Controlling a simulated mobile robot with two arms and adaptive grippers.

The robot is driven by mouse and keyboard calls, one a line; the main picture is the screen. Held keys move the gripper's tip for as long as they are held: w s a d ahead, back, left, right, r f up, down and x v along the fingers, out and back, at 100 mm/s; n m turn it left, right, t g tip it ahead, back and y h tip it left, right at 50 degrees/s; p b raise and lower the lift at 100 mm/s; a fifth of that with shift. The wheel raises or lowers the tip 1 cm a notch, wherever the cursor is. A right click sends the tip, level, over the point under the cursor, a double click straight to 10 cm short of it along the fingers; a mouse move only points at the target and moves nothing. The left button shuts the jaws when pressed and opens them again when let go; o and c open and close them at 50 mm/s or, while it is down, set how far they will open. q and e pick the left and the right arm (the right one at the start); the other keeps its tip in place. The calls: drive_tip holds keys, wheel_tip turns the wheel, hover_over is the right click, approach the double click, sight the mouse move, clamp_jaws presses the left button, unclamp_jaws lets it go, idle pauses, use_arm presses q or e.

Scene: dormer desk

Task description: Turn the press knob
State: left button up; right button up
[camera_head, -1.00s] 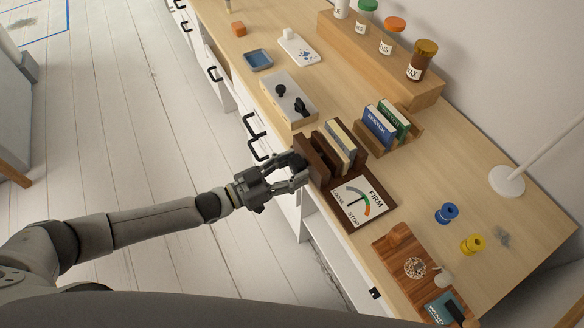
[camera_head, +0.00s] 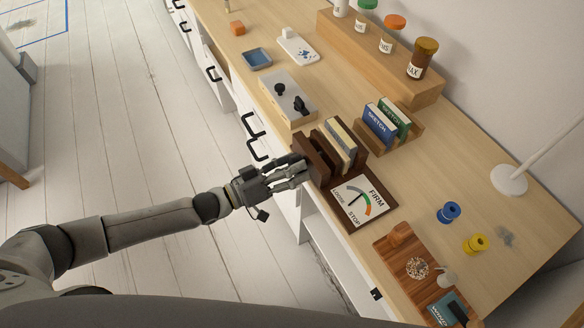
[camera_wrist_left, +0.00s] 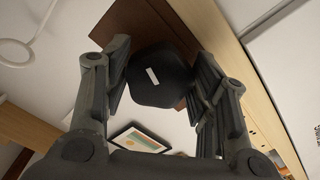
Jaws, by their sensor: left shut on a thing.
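The press (camera_head: 318,158) is a dark brown wooden frame at the desk's front edge, holding upright pale and grey slabs (camera_head: 342,143). Its base carries a dial card (camera_head: 363,202) marked FIRM and STOP, with a needle and coloured arc. My left gripper (camera_head: 299,172) is at the press's front face, reaching in from the left. In the left wrist view the black round knob (camera_wrist_left: 160,76), with a white mark, sits between the fingers of my gripper (camera_wrist_left: 163,88), which are shut on it. In the head view the fingers hide most of the knob. My right gripper is not in view.
A grey box with black knobs (camera_head: 276,97) and a book rack (camera_head: 402,137) stand near the press. A wooden board (camera_head: 398,262), blue spool (camera_head: 448,212) and yellow spool (camera_head: 474,244) lie to the right. Black drawer handles (camera_head: 257,150) stick out below the front edge.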

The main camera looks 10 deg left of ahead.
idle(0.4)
use_arm(q)
drive_tip(key=o, duration=1)
drive_tip(key=v, duration=1.2)
